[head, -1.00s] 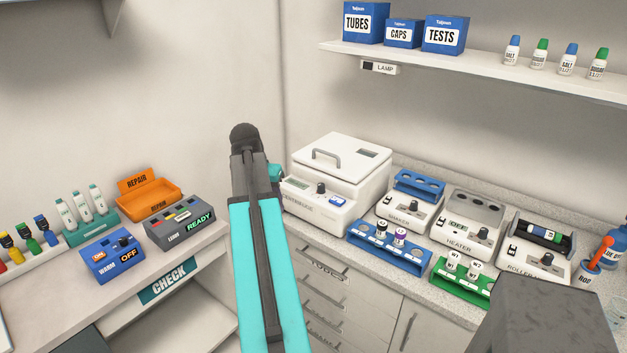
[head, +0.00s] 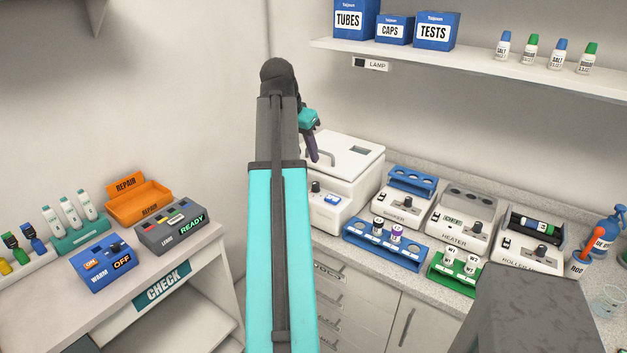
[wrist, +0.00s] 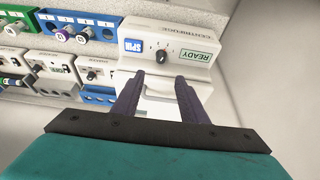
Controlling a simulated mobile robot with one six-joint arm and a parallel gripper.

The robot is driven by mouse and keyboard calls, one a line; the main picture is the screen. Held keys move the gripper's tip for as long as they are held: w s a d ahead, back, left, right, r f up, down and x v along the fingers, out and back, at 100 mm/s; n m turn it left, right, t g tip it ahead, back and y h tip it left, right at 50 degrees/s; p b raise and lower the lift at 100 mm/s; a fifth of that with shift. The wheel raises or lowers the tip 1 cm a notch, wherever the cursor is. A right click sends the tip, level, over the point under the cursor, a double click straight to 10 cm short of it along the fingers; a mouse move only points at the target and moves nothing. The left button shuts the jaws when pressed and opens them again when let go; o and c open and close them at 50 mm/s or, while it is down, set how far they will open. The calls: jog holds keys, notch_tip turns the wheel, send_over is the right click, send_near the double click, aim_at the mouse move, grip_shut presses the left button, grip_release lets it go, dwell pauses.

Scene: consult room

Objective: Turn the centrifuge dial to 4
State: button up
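The centrifuge (head: 362,178) is a white box with a lid and handle at the left end of the back counter. Its small dark dial (head: 315,186) sits on the front panel near the blue SPIN button (head: 333,200). In the wrist view the panel appears upside down, with the dial (wrist: 162,57) between the SPIN button (wrist: 135,46) and a READY display (wrist: 196,54). The dial's setting is too small to read. My gripper (head: 315,158) is above the centrifuge, apart from the dial. In the wrist view its purple fingers (wrist: 158,88) are spread and empty, with the lid handle between them.
Right of the centrifuge stand the shaker (head: 397,211), heater (head: 458,238) and roller (head: 520,255). A blue tube rack (head: 370,245) and a green rack (head: 440,276) stand in front. A shelf (head: 470,68) overhangs the counter.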

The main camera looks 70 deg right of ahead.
aim_at(316, 183)
jog(key=shift+f, duration=0.15)
jog(key=shift+p+x, duration=1.65)
jog(key=shift+x, duration=5.15)
jog(key=shift+d, duration=0.1)
grip_shut()
jog(key=shift+n+t, duration=0.3)
jog(key=shift+n, duration=0.5)
